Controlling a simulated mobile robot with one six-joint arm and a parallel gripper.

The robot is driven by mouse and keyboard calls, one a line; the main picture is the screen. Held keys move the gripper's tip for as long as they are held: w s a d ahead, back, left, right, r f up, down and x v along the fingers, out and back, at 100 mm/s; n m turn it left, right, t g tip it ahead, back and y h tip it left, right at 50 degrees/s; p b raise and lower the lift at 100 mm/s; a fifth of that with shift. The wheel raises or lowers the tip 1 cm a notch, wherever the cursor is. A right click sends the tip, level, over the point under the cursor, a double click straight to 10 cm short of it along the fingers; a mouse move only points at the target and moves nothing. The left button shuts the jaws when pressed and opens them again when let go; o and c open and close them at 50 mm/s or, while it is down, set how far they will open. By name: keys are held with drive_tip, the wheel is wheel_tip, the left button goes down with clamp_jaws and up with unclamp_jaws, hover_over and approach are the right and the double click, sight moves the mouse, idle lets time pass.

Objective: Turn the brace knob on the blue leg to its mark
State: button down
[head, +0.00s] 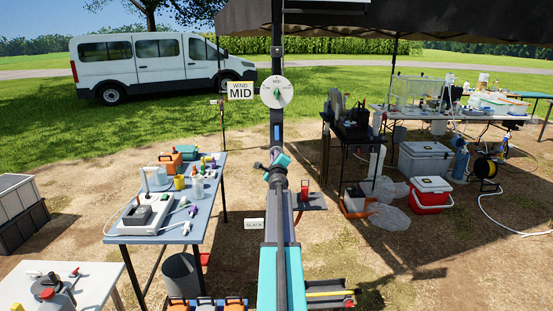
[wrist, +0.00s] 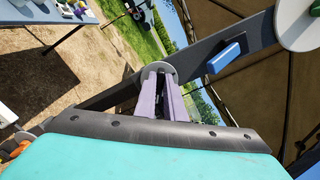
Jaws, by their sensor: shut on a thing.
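The dark leg (head: 277,50) with a blue tag stands upright in the middle of the head view. In the wrist view the leg (wrist: 185,73) runs slantwise, with the blue tag (wrist: 226,57) on it. My gripper (wrist: 160,72) is shut on the brace knob (wrist: 146,76), a grey round piece on the leg. The fingers hide much of the knob, and I cannot make out its mark.
A "WIND MID" sign (head: 240,90) stands left of the leg, and a "SLACK" label (head: 254,223) is lower down. A blue table (head: 150,228) with tools is at left. Coolers (head: 425,160) and a black stand (head: 350,130) are at right under the canopy.

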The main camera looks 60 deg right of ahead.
drive_tip(key=m, duration=0.3)
drive_tip(key=m+p, duration=0.1)
drive_tip(key=m, duration=0.3)
drive_tip(key=s+m+p, duration=0.1)
drive_tip(key=m, duration=0.3)
drive_tip(key=shift+d+r, duration=0.2)
drive_tip(key=shift+d, duration=0.1)
drive_tip(key=c, duration=1.8)
unclamp_jaws()
drive_tip(key=shift+o, duration=0.2)
drive_tip(key=shift+w, duration=0.15)
drive_tip(key=shift+a, duration=0.2)
drive_tip(key=v, duration=1.3)
drive_tip(key=shift+s, duration=0.3)
drive_tip(key=shift+a, duration=0.15)
